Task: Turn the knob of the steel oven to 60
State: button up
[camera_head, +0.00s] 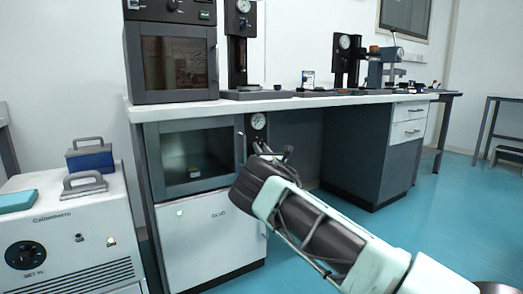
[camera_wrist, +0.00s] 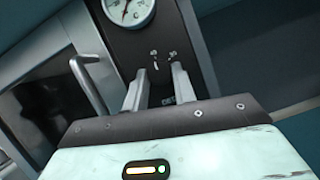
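The steel oven (camera_head: 166,160) is built in under the bench, with a glass door and a dark control panel at its right. A round white gauge (camera_head: 258,121) sits at the top of the panel; it also shows in the wrist view (camera_wrist: 128,10). Below it are small white scale marks (camera_wrist: 163,57). My gripper (camera_head: 273,152) is in front of the panel, below the gauge. In the wrist view its two fingers (camera_wrist: 160,82) are apart, pointing at the panel just below the marks. The knob itself is not clearly visible; the fingers and gripper body cover that area.
The oven door handle (camera_wrist: 90,86) stands out close to the left of my fingers. The bench top (camera_head: 300,101) overhangs above, with a dark oven (camera_head: 172,65) and gauge stands on it. A white cabinet unit (camera_head: 70,240) with a dial stands at the left. Open floor lies at the right.

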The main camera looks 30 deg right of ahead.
jog(key=shift+m, duration=0.5)
jog(key=m+h, duration=0.1)
jog(key=m, duration=0.2)
jog(key=m+g+h+p, duration=0.1)
jog(key=m, duration=0.2)
jog(key=m+g+h+p, duration=0.1)
jog(key=m+h, duration=0.1)
jog(key=m, duration=0.1)
jog(key=shift+a+r, duration=0.25)
jog(key=shift+r, duration=0.05)
jog(key=m+g+p, duration=0.1)
jog(key=m, duration=0.1)
jog(key=m+g+p, duration=0.1)
jog(key=m+p, duration=0.1)
jog(key=m, duration=0.1)
jog(key=m+g+h+p, duration=0.1)
jog(key=m+p, duration=0.1)
jog(key=shift+a+r+m, duration=0.1)
jog(key=shift+r+m, duration=0.25)
jog(key=shift+m, duration=0.05)
jog(key=m+g+p, duration=0.1)
jog(key=m+p, duration=0.3)
jog(key=shift+r+m+g+y, duration=0.2)
jog(key=shift+m+g+y, duration=0.2)
jog(key=shift+m+g+y+p, duration=0.6)
jog(key=shift+m+p, duration=0.8)
jog(key=shift+m, duration=0.2)
jog(key=shift+f, duration=0.1)
